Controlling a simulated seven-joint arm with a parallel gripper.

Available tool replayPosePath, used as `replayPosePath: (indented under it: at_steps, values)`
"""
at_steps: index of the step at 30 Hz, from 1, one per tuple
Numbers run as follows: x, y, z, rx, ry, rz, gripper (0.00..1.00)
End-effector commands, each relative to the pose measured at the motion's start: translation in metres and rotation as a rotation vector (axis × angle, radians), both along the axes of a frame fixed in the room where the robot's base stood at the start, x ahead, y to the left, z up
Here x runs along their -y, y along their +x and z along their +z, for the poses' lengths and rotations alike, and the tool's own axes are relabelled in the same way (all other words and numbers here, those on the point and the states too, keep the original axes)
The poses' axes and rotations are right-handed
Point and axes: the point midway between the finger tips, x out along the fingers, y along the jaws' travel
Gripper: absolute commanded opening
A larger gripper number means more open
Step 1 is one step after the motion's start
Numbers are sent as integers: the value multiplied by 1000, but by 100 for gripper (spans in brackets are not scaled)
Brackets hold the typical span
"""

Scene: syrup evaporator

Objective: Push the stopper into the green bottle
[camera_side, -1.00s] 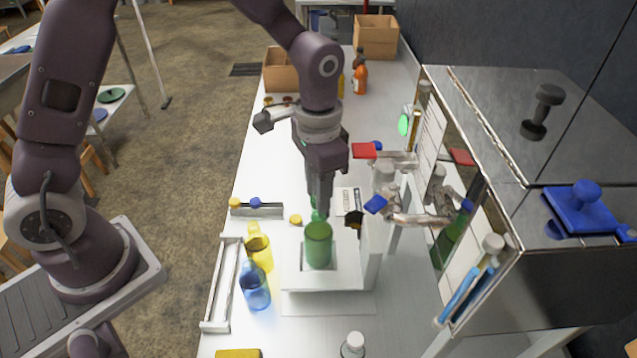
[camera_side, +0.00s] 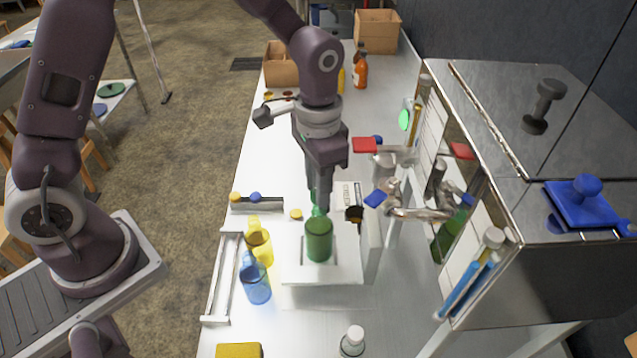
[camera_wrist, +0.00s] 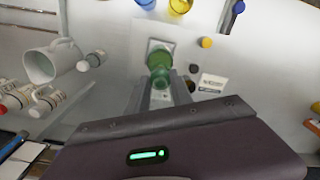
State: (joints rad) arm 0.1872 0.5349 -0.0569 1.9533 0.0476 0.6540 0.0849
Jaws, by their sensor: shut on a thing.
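The green bottle (camera_side: 319,241) stands upright on a white stand (camera_side: 300,272) in the side view. It also shows below my fingers in the wrist view (camera_wrist: 160,57). My gripper (camera_side: 317,198) points straight down over the bottle's neck. Its fingers are shut on a small green piece, apparently the stopper (camera_side: 314,194), mostly hidden between them. The stopper is in line with the bottle's mouth. I cannot tell how deep it sits in the neck. In the wrist view my gripper (camera_wrist: 160,90) reaches in from the bottom edge.
A yellow bottle (camera_side: 259,246) and a blue bottle (camera_side: 256,284) stand close to the left of the stand. A rack with yellow and blue caps (camera_side: 256,197) lies behind them. Metal taps (camera_side: 415,213) with coloured handles stick out from the evaporator at the right.

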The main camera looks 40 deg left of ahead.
Motion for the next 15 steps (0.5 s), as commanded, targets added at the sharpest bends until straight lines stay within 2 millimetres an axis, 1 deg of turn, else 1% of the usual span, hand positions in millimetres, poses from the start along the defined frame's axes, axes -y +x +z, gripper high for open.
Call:
replayPosePath:
  at_steps: [8, 15]
  values:
    - [0, 0, 0, 0, 0, 0, 7]
    - [0, 0, -6, -1, 0, 0, 7]
